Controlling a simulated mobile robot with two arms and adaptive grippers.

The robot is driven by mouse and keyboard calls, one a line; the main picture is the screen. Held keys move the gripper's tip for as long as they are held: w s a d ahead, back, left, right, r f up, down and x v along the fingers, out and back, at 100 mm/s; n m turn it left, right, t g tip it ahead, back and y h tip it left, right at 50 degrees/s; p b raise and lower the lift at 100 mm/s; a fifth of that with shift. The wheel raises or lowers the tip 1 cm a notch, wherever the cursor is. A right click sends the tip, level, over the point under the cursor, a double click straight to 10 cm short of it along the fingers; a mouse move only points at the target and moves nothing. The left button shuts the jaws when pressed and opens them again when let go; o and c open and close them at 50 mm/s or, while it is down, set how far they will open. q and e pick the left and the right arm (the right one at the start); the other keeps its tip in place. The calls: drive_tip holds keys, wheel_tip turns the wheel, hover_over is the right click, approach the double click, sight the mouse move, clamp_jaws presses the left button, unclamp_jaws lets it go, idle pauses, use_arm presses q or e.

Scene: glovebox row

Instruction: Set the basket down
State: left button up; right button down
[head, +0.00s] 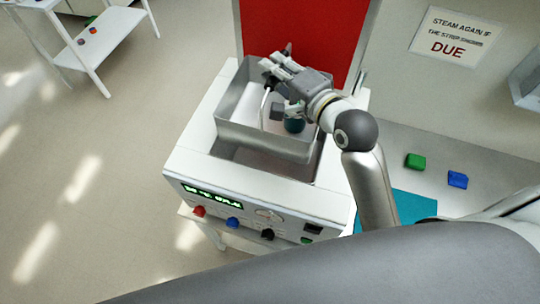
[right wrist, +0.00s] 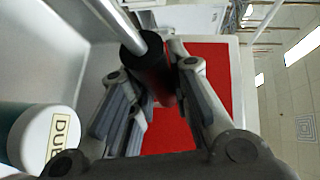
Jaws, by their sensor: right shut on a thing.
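The basket (head: 262,142) is a grey metal box in the head view, over the open well of the white machine (head: 260,195). The well's floor shows below its front wall; I cannot tell whether the basket touches the machine. My right gripper (head: 278,64) is shut on the basket's handle, a metal rod with a black grip (right wrist: 150,62) between the fingers in the right wrist view. A teal jar (head: 294,125) stands inside the basket; its white lid (right wrist: 48,138) has a partly hidden "DU" label in the wrist view. My left gripper is not in view.
The machine's front has a lit display (head: 212,196) and red, blue and black knobs. A red panel (head: 300,30) stands behind. Green (head: 415,161) and blue (head: 457,179) blocks lie on the right counter near a teal mat (head: 408,206). A white shelf (head: 105,45) is at upper left.

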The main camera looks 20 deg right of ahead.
drive_tip(key=shift+w+f+b, duration=0.15)
drive_tip(key=shift+f+b, duration=0.2)
drive_tip(key=shift+a+f, duration=0.1)
drive_tip(key=shift+f, duration=0.15)
drive_tip(key=shift+s+f+b, duration=0.2)
drive_tip(key=shift+f+b, duration=0.35)
drive_tip(key=shift+b, duration=0.2)
drive_tip(key=shift+f+b, duration=0.55)
drive_tip(key=shift+f, duration=0.1)
wheel_tip(320, 180, down, 3)
drive_tip(key=b, duration=0.2)
drive_tip(key=shift+w+b, duration=0.1)
drive_tip(key=shift+b, duration=0.2)
drive_tip(key=shift+f, duration=0.2)
wheel_tip(320, 180, down, 10)
drive_tip(key=shift+r+p, duration=0.15)
drive_tip(key=shift+p, duration=0.3)
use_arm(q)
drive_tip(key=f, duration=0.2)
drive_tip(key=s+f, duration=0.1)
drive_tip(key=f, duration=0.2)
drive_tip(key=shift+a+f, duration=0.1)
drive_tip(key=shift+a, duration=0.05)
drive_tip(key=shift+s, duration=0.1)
